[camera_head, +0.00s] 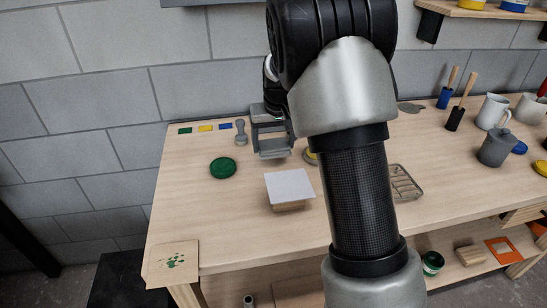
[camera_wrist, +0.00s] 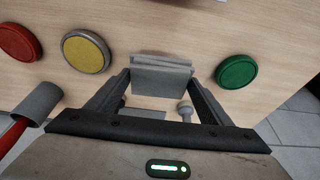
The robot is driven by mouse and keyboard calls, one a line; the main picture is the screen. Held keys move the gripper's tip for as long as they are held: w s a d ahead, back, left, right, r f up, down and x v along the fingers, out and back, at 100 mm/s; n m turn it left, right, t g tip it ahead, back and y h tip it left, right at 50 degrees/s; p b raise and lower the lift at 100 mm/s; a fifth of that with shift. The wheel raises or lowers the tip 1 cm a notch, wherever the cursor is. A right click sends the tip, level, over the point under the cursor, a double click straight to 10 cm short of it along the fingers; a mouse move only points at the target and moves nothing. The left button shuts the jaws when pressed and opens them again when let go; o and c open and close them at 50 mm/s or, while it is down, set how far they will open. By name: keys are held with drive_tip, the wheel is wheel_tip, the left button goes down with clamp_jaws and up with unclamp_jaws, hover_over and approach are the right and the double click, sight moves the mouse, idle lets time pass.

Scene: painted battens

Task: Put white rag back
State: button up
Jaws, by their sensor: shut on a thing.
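My gripper (camera_head: 272,146) is over the back left of the bench, left of my arm. It is shut on a grey, layered piece (camera_wrist: 161,76), like folded cloth, between the fingers in the wrist view. It looks grey and shaded; I cannot tell whether it is the white rag. A flat white square (camera_head: 290,186) lies on a small wooden block (camera_head: 290,206), in front of my gripper and apart from it. I cannot tell whether this square is cloth or paper.
A green lid (camera_head: 223,168) lies left of my gripper. A yellow lid (camera_wrist: 85,52) and a red lid (camera_wrist: 18,42) are near it in the wrist view. A grey upright tool (camera_head: 241,132) stands close to the gripper. Mugs (camera_head: 493,111) stand at right. The front left bench is mostly clear.

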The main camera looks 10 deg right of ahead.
sight(274, 155)
drive_tip(key=shift+f, duration=2.3)
drive_tip(key=shift+b, duration=0.3)
drive_tip(key=shift+f, duration=0.2)
drive_tip(key=o, duration=1)
